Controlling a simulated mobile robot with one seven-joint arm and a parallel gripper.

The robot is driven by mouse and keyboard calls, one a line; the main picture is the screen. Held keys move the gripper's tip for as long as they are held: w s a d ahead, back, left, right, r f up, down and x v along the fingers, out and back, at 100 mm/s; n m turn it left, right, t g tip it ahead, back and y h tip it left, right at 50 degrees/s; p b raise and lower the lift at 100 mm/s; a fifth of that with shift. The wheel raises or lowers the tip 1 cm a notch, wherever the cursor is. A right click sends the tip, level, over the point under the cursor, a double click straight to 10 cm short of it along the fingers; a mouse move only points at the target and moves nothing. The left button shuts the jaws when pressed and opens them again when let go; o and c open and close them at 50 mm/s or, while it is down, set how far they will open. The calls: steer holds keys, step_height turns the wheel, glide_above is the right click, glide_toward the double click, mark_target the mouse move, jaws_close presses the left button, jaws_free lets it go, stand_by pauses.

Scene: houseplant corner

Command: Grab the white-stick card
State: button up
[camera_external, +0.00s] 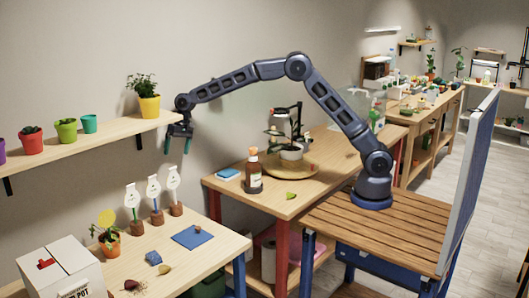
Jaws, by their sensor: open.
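Three white cards on sticks stand in a row in brown bases on the left wooden table. The right card (173,178) appears to have the white stick. The middle card (153,186) has a bluish stick and the left card (131,196) a green one. All stand about upright. My gripper (177,150) points down with its two teal fingers apart and nothing between them. In the picture it is just above the right card and does not touch it. Its exact depth relative to the card is hard to tell.
A wall shelf (70,142) with a yellow plant pot (149,106) is close beside my gripper. A small potted plant (109,236), a blue mat (193,237), a blue lump (153,258) and a white box (62,268) are on the card table. A bottle (253,172) stands on the middle table.

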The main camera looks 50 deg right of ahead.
mark_target(174, 173)
steer(key=shift+s+d+x, duration=0.1)
steer(key=shift+d+x, duration=0.05)
steer(key=shift+x, duration=3.1)
steer(key=shift+s+d+x, duration=0.1)
steer(key=shift+d+x, duration=0.05)
steer(key=shift+x, duration=3.15)
steer(key=shift+s, duration=0.1)
steer(key=c, duration=1.7)
steer(key=shift+o, duration=0.2)
